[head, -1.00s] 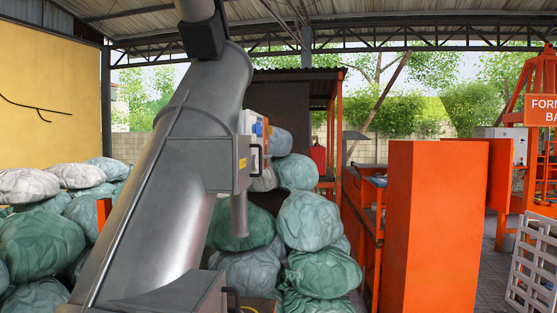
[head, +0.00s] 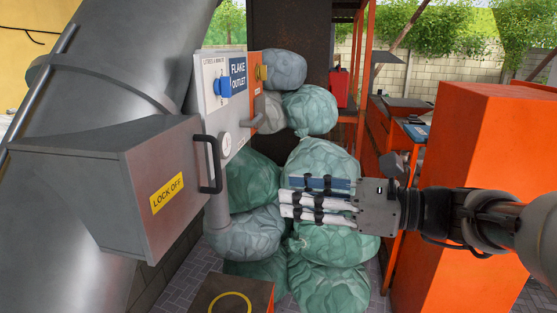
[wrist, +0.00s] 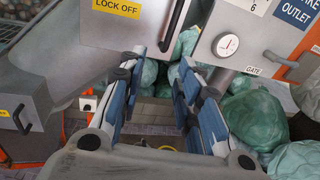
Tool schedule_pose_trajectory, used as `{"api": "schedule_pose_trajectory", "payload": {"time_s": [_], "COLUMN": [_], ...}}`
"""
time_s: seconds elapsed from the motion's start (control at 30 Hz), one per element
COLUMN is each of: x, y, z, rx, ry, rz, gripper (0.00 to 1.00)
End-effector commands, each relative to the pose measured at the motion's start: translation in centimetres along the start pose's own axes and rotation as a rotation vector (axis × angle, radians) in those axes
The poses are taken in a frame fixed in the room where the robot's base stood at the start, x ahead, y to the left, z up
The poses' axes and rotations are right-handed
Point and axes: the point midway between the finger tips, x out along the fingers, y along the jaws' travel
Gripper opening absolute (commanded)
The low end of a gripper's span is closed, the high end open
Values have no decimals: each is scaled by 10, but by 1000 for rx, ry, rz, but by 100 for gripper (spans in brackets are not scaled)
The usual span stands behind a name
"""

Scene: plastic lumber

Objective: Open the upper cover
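A grey box-shaped cover (head: 110,190) with a yellow LOCK OFF label juts from the big grey pipe in the head view. Its dark bar handle (head: 214,165) is at the right edge. In the wrist view a LOCK OFF cover (wrist: 115,35) and its dark handle (wrist: 173,25) are at the top, beyond the fingertips. The cover looks shut. My gripper (head: 284,200) is to the right of the handle in the head view, pointing left, clear of it. Its fingers (wrist: 156,72) are apart and empty in the wrist view.
A panel marked FLAKE OUTLET (head: 222,100), with a gauge, stands behind the cover. A second LOCK OFF box (wrist: 22,125) is lower left in the wrist view. Green sacks (head: 325,160) are piled behind my gripper. An orange cabinet (head: 470,200) stands to the right.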

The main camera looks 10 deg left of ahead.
Motion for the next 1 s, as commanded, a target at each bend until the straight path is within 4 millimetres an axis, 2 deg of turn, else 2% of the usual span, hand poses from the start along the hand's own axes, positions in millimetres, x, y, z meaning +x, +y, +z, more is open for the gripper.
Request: {"api": "schedule_pose_trajectory", "payload": {"time_s": [0.03, 0.1, 0.27, 0.8, 1.0], "x": [-2, -1, 16, 130, 159], "y": [-8, -15, -16, -18, -19], "z": [9, 15, 17, 25, 26], "rx": [31, 54, 61, 59, 60], "ry": [-33, -62, -72, -69, -69], "rz": [-9, -17, -16, -16, -19], "gripper": [31, 31, 31, 31, 31]}}
